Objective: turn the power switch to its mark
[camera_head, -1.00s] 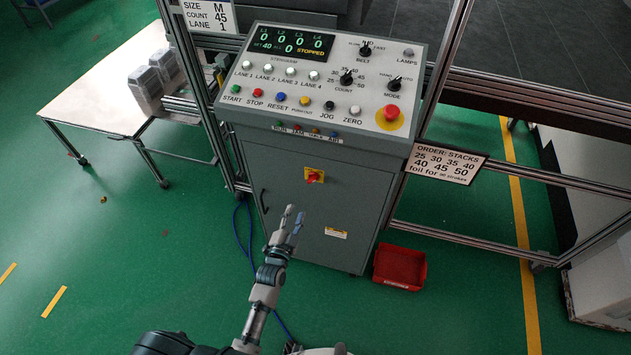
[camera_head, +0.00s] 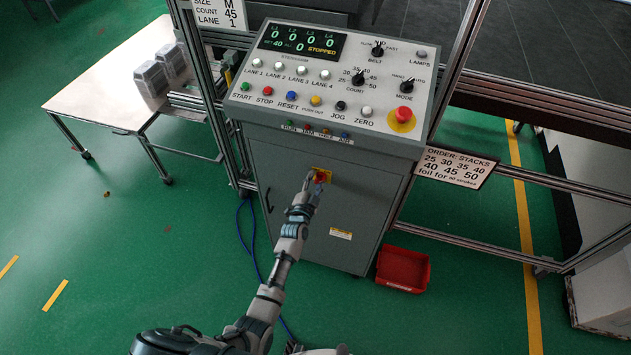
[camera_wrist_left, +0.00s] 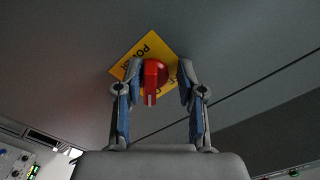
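The power switch (camera_head: 321,177) is a red knob on a yellow plate on the front of the grey cabinet. In the left wrist view the red knob (camera_wrist_left: 154,80) shows a pale line on its grip, and the yellow plate (camera_wrist_left: 128,65) carries partly hidden lettering. My left gripper (camera_head: 315,182) is at the switch. In the left wrist view its fingers (camera_wrist_left: 158,80) are apart, one on each side of the knob, with gaps visible. I cannot tell the exact depth of the fingertips. The switch's mark is not clear. My right gripper is not in view.
The control panel (camera_head: 330,75) with buttons and knobs juts out above the switch. A red bin (camera_head: 403,269) stands on the floor right of the cabinet. A blue cable (camera_head: 252,240) runs down the cabinet's left. A table with plastic trays (camera_head: 150,78) stands at left.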

